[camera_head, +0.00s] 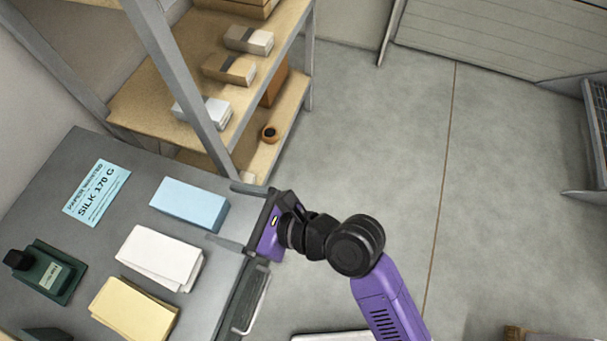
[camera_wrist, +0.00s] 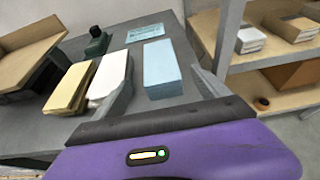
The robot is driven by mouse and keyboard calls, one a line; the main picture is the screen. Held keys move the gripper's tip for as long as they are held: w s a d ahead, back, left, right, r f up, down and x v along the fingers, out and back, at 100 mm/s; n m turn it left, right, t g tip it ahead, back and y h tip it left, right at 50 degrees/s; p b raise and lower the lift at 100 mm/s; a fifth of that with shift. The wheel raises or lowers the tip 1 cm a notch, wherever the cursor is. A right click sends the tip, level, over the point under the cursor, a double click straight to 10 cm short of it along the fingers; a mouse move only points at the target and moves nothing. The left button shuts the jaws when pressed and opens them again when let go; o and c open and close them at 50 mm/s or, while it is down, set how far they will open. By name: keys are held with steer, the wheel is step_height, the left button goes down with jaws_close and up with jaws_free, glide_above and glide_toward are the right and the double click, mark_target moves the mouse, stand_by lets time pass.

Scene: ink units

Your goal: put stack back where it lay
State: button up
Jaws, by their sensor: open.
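Three paper stacks lie in a row on the grey table (camera_head: 130,165). The blue stack (camera_head: 190,204) is farthest back, the white stack (camera_head: 160,256) is in the middle and the yellow stack (camera_head: 135,308) is nearest. My gripper (camera_head: 222,214) is open at the table's right edge, beside the blue and white stacks. In the wrist view the blue stack (camera_wrist: 162,70) stands ahead between the spread fingers, with nothing held. The white stack (camera_wrist: 108,75) and yellow stack (camera_wrist: 70,88) are to its left. Which stack the task means cannot be told.
A blue "SILK 170 G" sheet (camera_head: 97,192) lies on the table behind the stacks. A dark green device (camera_head: 48,272) stands at the left. A shelf unit (camera_head: 150,105) with wrapped paper packs (camera_head: 230,68) rises behind the table. The floor (camera_head: 500,180) to the right is clear.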

steer(key=s+d+f+n+t+h, duration=0.2)
steer(key=d+f+n+t+h, duration=0.15)
steer(key=d, duration=0.65)
steer(key=s+d+f+n+t+h, duration=0.2)
steer(key=s+d+n+t+h, duration=0.15)
steer(key=d, duration=0.75)
steer(key=s+d+r+n+t+h, duration=0.2)
steer(key=s+d+r+n+h, duration=0.3)
steer(key=s+d+r+n, duration=0.6)
steer(key=shift+s+d+r+n+t, duration=0.25)
steer(key=shift+s+n, duration=0.7)
steer(key=shift+n, duration=1.35)
steer(key=shift+a, duration=0.1)
